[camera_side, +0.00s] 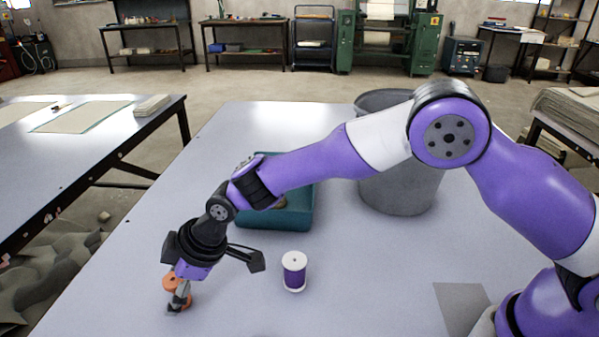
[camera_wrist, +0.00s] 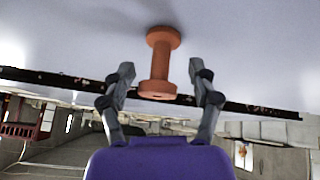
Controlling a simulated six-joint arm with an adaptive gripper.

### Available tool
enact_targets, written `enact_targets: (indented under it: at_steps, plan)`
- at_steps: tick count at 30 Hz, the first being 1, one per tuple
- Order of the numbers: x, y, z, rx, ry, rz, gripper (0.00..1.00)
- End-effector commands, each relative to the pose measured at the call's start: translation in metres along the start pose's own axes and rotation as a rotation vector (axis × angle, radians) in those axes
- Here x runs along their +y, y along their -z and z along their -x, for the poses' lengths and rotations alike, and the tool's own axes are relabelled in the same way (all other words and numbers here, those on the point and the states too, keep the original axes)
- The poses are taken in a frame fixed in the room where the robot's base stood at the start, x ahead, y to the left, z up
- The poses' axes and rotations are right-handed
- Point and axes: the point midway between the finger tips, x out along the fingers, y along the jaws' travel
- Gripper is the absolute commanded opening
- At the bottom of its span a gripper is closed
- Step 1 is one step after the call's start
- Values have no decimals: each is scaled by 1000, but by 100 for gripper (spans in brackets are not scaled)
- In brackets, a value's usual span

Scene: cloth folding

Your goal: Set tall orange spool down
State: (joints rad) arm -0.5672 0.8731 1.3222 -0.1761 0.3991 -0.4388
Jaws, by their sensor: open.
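The tall orange spool (camera_side: 170,283) is near the front left of the table, partly hidden by my gripper (camera_side: 178,296). It appears to stand upright on the tabletop. In the wrist view the orange spool (camera_wrist: 160,66) shows between the two fingers of my gripper (camera_wrist: 162,76). The fingers are open, with a visible gap on each side of the spool. The exact contact of its base with the table is hard to see.
A white-and-purple spool (camera_side: 294,272) stands to the right of my gripper. A teal bin (camera_side: 300,212) and a large grey bucket (camera_side: 402,190) stand farther back. A grey flat patch (camera_side: 461,306) lies at front right. The table (camera_side: 235,308) is clear between these.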

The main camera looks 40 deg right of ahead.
Motion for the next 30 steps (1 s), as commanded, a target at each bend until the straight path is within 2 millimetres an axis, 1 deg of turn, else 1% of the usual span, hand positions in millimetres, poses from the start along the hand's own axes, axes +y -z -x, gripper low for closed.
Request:
enact_targets:
  at_steps: [2, 5, 12, 15, 18, 20, 23, 26, 29, 30]
  plan:
    - [1, 2, 6, 2, -1, 0, 68]
    - [1, 2, 21, 2, -1, 0, 68]
    - [1, 2, 74, 4, -3, 0, 68]
    - [1, 2, 94, 3, -3, 0, 68]
    - [1, 2, 109, 3, -1, 1, 68]
    - [0, 1, 115, 2, -1, 0, 68]
    - [4, -2, 128, -2, -11, -20, 68]
    - [16, -18, 157, -17, -52, -100, 68]
    - [30, -51, 203, -44, -124, -251, 68]
    - [33, -69, 223, -56, -158, -326, 68]
